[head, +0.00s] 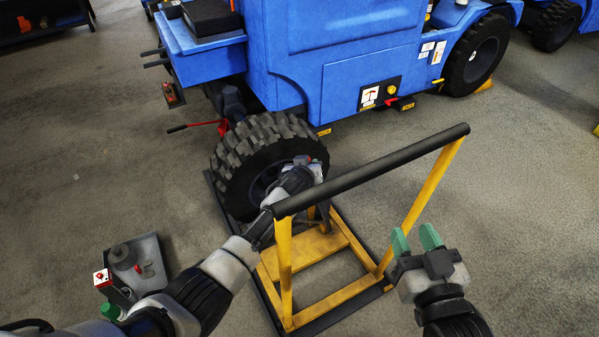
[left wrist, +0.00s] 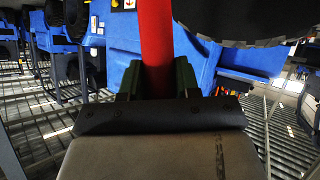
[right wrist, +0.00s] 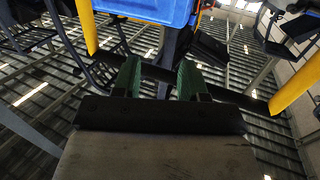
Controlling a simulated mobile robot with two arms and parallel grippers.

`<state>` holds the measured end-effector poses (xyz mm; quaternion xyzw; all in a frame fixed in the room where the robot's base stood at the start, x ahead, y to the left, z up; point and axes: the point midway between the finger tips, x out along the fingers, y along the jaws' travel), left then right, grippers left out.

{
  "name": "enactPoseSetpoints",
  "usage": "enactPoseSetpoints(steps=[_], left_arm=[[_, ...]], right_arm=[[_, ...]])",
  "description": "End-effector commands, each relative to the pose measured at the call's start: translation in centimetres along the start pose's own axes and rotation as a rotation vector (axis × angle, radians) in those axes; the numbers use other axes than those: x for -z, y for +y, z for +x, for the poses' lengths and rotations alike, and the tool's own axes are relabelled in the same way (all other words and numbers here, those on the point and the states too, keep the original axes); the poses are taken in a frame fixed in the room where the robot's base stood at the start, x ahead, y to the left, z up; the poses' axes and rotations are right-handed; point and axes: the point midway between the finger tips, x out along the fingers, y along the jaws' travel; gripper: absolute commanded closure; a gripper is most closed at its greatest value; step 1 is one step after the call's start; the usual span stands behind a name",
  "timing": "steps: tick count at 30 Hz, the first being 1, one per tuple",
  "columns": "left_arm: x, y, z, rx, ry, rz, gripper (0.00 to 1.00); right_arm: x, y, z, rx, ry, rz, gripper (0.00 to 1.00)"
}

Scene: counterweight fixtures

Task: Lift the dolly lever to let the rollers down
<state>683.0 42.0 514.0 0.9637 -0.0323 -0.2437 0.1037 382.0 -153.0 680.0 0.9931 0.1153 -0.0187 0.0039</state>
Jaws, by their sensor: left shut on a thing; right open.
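The wheel dolly is a yellow frame (head: 345,297) on dark rails with a black push bar (head: 371,172) across its top. A big black tyre (head: 237,172) of the blue vehicle stands at its far end. My left gripper (head: 317,168) is in front of the tyre's hub. In the left wrist view its green fingers (left wrist: 158,78) are shut on a red lever (left wrist: 158,35). The lever's lower end and the rollers are hidden. My right gripper (head: 418,240) is open and empty, right of the dolly frame; its green fingers (right wrist: 159,78) are apart below the bar.
The blue vehicle (head: 300,70) fills the far side. A red jack-like handle (head: 205,125) lies left of the tyre. A grey tray (head: 150,265) with small parts is at lower left. The floor on the right is clear.

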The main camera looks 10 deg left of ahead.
Motion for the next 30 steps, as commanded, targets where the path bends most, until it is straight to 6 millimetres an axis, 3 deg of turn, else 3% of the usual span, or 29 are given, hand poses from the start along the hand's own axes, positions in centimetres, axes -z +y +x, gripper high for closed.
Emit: enactPoseSetpoints(steps=[9, 23, 24, 28, 30], left_arm=[[0.4, 1.7, 1.2, 0.037, -0.039, 0.038, 1.0], [0.8, 2.4, 1.4, 0.036, -0.039, 0.054, 1.0], [0.8, 2.4, 1.4, 0.035, -0.039, 0.054, 0.66], [0.9, 2.5, 1.4, 0.034, -0.038, 0.051, 0.46], [0.9, 2.4, 1.4, 0.034, -0.038, 0.05, 0.43]], right_arm=[[1.4, -0.3, 0.2, 0.007, 0.119, 0.003, 0.57], [1.8, -0.3, 0.2, 0.008, 0.144, 0.004, 0.57], [1.8, -0.3, 0.2, 0.008, 0.144, 0.003, 0.57], [1.8, -0.3, 0.2, 0.008, 0.144, 0.004, 0.57], [1.8, -0.3, 0.2, 0.008, 0.144, 0.004, 0.57]])
